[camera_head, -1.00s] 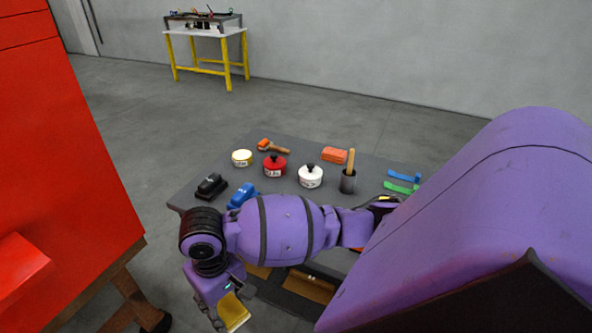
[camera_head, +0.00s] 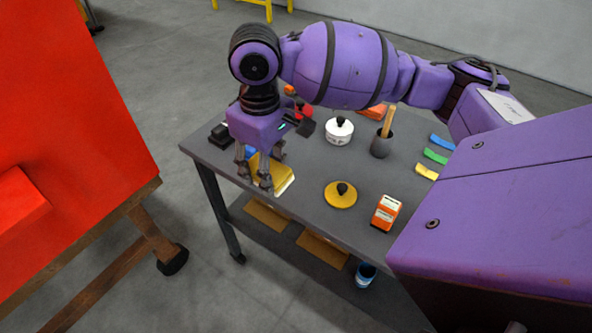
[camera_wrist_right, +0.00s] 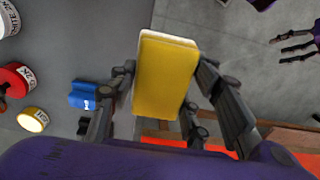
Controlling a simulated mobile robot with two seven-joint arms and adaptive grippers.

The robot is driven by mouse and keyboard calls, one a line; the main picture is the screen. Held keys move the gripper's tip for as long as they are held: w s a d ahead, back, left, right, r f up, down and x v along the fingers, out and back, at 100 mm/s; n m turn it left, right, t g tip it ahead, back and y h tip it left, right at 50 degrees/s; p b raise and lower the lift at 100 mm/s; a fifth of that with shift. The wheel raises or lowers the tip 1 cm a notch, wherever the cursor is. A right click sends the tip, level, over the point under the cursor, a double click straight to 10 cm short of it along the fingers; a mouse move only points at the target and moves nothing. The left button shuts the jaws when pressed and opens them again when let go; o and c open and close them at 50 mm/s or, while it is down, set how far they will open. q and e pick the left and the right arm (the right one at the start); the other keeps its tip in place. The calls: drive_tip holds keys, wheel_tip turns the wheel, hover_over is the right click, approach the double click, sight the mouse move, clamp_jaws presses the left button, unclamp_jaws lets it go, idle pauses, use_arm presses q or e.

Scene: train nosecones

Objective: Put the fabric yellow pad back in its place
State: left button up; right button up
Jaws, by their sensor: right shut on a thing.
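The yellow pad (camera_head: 272,178), a block with a pale side, is in my right gripper (camera_head: 262,182), which is shut on it at the table's front left edge. In the head view the fingers partly cover the pad. In the right wrist view the pad (camera_wrist_right: 166,78) sits between the fingers, its yellow face toward the camera. I cannot tell whether it touches the table. Dark spread fingers, apparently my left gripper (camera_wrist_right: 293,44), show empty at the upper right of the right wrist view. The left gripper is outside the head view.
The grey table (camera_head: 310,178) holds a white lidded pot (camera_head: 339,132), a grey cup (camera_head: 383,145), a yellow disc with a black knob (camera_head: 340,194), an orange box (camera_head: 386,212) and blue, green and yellow strips (camera_head: 435,155). A red panel (camera_head: 65,100) stands at left.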

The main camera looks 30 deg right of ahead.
drive_tip(key=w+d+f, duration=0.3)
drive_tip(key=w+d, duration=0.1)
drive_tip(key=d, duration=0.3)
drive_tip(key=b, duration=0.1)
hover_over(298, 174)
drive_tip(key=a, duration=0.1)
drive_tip(key=f, duration=0.5)
drive_tip(key=shift+s+f, duration=0.15)
drive_tip(key=shift+s, duration=0.2)
drive_tip(key=shift+w+d+f, duration=0.2)
drive_tip(key=shift+d+f, duration=0.1)
drive_tip(key=shift+f, duration=0.05)
drive_tip(key=shift+w+d+f, duration=0.1)
drive_tip(key=shift+d+f, duration=0.05)
drive_tip(key=shift+f, duration=0.75)
drive_tip(key=shift+w+d+f, duration=0.1)
drive_tip(key=shift+f, duration=0.8)
drive_tip(key=shift+s+f, duration=0.1)
drive_tip(key=shift+f, duration=0.05)
drive_tip(key=o, duration=1.1)
wheel_tip(298, 174, up, 12)
